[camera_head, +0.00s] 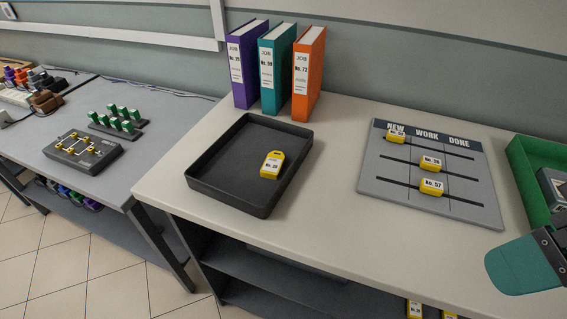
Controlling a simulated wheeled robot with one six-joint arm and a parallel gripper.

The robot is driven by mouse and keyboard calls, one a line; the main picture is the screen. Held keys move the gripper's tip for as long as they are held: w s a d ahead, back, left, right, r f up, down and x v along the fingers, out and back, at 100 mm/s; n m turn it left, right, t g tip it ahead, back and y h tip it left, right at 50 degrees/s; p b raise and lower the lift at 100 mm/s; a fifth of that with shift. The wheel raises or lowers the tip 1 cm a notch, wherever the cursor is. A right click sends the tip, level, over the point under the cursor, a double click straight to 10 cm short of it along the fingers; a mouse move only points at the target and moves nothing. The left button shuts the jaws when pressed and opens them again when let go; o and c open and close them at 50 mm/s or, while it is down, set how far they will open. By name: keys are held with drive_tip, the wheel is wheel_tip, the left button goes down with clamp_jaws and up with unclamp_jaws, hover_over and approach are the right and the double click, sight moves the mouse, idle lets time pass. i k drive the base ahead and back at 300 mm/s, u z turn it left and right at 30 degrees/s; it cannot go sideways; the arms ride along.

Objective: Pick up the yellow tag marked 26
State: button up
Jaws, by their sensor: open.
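A yellow tag (271,164) lies in the black tray (223,195), in its right half. Its label is small; I read the number as probably 26 but cannot be sure. Three more yellow tags sit on the grey board: one at upper left (396,136) with an unclear number, one in the middle (430,163) with an unclear number, and one marked 57 (432,187). A teal finger of my gripper (520,267) shows at the right edge, well right of the tray and apart from the tags.
Purple, teal and orange binders (308,73) stand behind the tray. A green bin (536,185) is at the right. More yellow tags (414,309) show below the table edge. Bare tabletop lies between tray and board (329,172). A second table (60,110) holds devices.

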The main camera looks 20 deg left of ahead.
sight(272, 165)
drive_tip(key=u, duration=0.5)
drive_tip(key=k, duration=0.6)
drive_tip(key=u, duration=1.3)
drive_tip(key=i, duration=0.95)
drive_tip(key=z, duration=0.1)
